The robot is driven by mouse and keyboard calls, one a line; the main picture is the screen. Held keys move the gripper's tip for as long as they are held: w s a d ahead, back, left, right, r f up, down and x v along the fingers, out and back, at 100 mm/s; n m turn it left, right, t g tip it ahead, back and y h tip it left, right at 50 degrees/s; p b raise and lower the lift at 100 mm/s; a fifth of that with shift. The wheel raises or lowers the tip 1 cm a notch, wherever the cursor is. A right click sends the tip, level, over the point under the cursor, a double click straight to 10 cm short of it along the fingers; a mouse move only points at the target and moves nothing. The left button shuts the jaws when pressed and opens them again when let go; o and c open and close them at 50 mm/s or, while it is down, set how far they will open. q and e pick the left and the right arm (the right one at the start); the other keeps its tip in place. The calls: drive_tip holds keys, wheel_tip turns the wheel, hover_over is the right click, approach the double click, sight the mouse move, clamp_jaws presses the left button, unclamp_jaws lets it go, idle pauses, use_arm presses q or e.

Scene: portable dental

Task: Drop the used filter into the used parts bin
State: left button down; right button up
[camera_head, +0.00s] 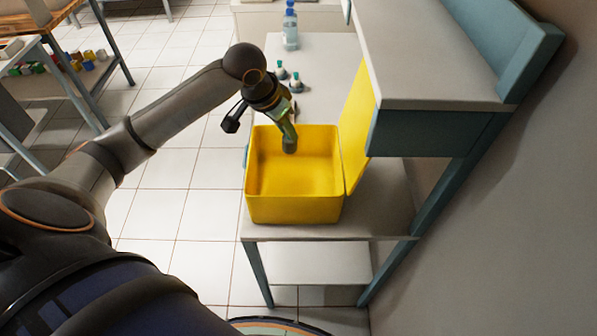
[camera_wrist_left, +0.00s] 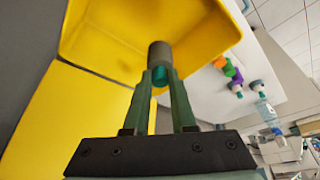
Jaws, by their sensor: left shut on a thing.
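The used filter is a small grey cylinder with a teal end; it shows in the left wrist view (camera_wrist_left: 160,58) and in the head view (camera_head: 290,145). My left gripper (camera_head: 289,132) is shut on it, and its fingers show in the left wrist view (camera_wrist_left: 162,85). The used parts bin (camera_head: 294,210) is a yellow box with its lid (camera_head: 356,125) open at the right. In the head view the filter appears over the bin's opening near the back rim. The bin fills the upper left of the left wrist view (camera_wrist_left: 110,30). My right gripper is not in view.
The bin stands on a grey bench (camera_head: 385,200). Behind it are small teal-and-white parts (camera_head: 296,83) and a clear bottle with a blue cap (camera_head: 290,28). A raised grey shelf (camera_head: 430,70) stands close at the right. Tiled floor lies at the left.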

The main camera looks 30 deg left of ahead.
use_arm(q)
drive_tip(key=shift+f, duration=0.8)
drive_tip(key=c, duration=0.7)
unclamp_jaws()
drive_tip(key=shift+o, duration=0.2)
drive_tip(key=shift+r, duration=0.1)
drive_tip(key=v, duration=1.2)
drive_tip(key=shift+s+r, duration=0.15)
drive_tip(key=shift+s, duration=0.1)
